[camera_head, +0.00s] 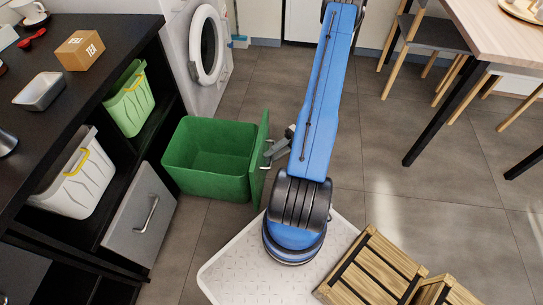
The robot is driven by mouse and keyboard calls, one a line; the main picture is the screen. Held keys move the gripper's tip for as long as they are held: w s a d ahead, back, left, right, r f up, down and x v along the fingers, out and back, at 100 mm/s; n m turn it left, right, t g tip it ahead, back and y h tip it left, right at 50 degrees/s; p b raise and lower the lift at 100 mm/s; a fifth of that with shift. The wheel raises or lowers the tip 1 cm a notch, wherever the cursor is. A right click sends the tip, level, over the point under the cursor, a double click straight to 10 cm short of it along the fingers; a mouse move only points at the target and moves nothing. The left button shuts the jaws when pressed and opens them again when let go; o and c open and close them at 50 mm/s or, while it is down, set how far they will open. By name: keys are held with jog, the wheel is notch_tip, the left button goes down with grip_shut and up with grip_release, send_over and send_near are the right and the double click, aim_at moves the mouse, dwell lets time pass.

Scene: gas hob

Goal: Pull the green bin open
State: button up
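The green bin (183,177) stands on the floor in the middle left, beside the black counter unit. It is open at the top and its inside looks empty. An upright green panel (261,168) stands at its right side, and its edge rises above the bin's rim. My gripper (269,154) is at the right face of this panel, small and partly hidden behind my blue arm. I cannot tell whether its fingers touch the panel or are open or shut.
A washing machine (208,50) stands behind the bin. Wooden crates (375,268) are at front right. A table (505,35) stands at right. Floor between is clear.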

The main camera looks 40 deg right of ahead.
jog(key=s+d+r, duration=0.2)
jog(key=d, duration=1.5)
jog(key=shift+s+r, duration=0.2)
jog(key=shift+s, duration=0.05)
jog(key=shift+r, duration=0.1)
